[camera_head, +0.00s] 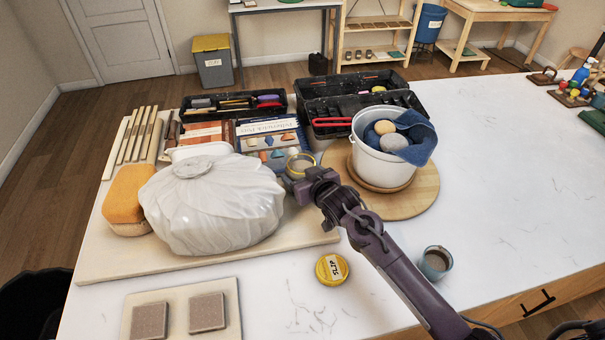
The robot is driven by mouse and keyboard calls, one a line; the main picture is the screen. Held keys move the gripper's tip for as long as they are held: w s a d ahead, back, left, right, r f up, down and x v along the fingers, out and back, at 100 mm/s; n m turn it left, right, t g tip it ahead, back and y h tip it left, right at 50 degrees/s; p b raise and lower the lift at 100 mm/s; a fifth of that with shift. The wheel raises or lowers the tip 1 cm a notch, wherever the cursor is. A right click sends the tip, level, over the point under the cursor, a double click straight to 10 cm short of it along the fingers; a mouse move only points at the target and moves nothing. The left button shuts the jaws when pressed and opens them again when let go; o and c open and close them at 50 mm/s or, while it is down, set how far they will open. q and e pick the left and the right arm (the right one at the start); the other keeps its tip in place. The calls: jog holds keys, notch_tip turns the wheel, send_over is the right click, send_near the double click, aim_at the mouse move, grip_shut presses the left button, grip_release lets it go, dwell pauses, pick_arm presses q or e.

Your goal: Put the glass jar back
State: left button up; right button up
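The glass jar (300,164), with a yellowish rim and an open top, is near the middle of the table, between the white plastic-wrapped bundle and the wooden round board. My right gripper (306,186) comes in from the lower right and is right at the jar's near side, covering part of it. Its fingertips are hidden, so I cannot tell whether they grip the jar or whether the jar touches the surface below. A yellow lid marked SLIP (332,268) lies on the white table in front. My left gripper is not in view.
The white wrapped bundle (212,205) stands close left of the jar on a pale board (160,265). A white bucket (382,165) with a blue cloth stands right on the round board (418,196). Black toolboxes (355,84) are behind. A small cup (435,263) stands front right.

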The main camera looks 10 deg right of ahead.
jog(key=shift+r, duration=0.15)
jog(key=o, duration=1.2)
jog(key=shift+f, duration=0.25)
jog(key=o, duration=0.4)
jog(key=shift+s, duration=0.1)
jog(key=shift+r, duration=0.2)
jog(key=shift+s, duration=0.3)
jog(key=b+v, duration=0.2)
jog(key=v, duration=0.8)
jog(key=shift+s+d, duration=0.1)
jog(key=shift+s+d+r, duration=0.1)
jog(key=shift+s+r, duration=0.25)
jog(key=shift+s, duration=0.15)
